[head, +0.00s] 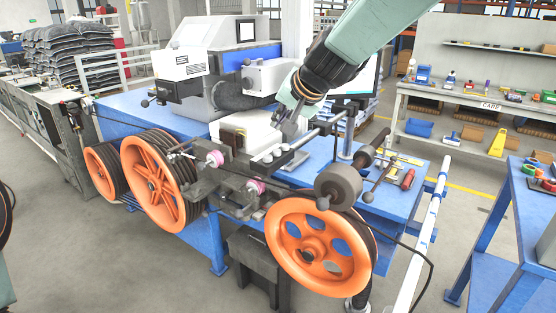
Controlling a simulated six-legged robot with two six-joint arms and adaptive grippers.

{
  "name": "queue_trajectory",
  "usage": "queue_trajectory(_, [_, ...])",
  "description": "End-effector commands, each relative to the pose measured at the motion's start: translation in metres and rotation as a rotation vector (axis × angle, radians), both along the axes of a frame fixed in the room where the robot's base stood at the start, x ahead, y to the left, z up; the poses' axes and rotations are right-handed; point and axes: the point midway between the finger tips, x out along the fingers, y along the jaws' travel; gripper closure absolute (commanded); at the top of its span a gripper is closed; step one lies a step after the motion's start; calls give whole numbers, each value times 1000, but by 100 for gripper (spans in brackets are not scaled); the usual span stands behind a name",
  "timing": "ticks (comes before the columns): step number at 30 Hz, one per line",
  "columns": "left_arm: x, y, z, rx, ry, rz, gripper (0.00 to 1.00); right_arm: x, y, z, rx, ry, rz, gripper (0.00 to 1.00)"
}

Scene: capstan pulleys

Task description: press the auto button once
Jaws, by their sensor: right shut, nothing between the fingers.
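The machine (205,110) stands on a blue table in the head view, with a white housing and a grey front assembly. I cannot tell which part is the auto button, as no label is readable. My right gripper (281,124) comes down from the upper right, shut and empty, with its fingers pointing down over the machine. It is close to the caps and the white box (240,132); whether it touches anything is unclear. My left gripper is not in view.
Large orange pulleys (318,248) and (157,184) stand along the table front, with dark cable. A grey round weight (338,184) and metal rods are right of the gripper. A white rail (418,250) runs at right. A shelf bench (470,100) stands behind.

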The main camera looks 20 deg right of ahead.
Motion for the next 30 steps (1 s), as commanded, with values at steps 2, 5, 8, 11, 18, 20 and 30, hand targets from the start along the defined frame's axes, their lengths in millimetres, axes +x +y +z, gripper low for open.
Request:
queue_trajectory(2, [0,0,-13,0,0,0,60,0,0,-15,-1,1,1,100])
queue_trajectory(5, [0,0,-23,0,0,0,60,0,0,-24,-1,1,1,100])
queue_trajectory(8, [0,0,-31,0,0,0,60,0,0,-32,-1,1,1,100])
queue_trajectory(11, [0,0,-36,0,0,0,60,0,0,-37,-1,0,0,100])
queue_trajectory(18, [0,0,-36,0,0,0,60,0,0,-37,-1,0,1,100])
queue_trajectory(20, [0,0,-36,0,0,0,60,0,0,-36,-1,0,1,100])
queue_trajectory(30, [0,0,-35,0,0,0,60,0,0,-36,-1,0,1,100])
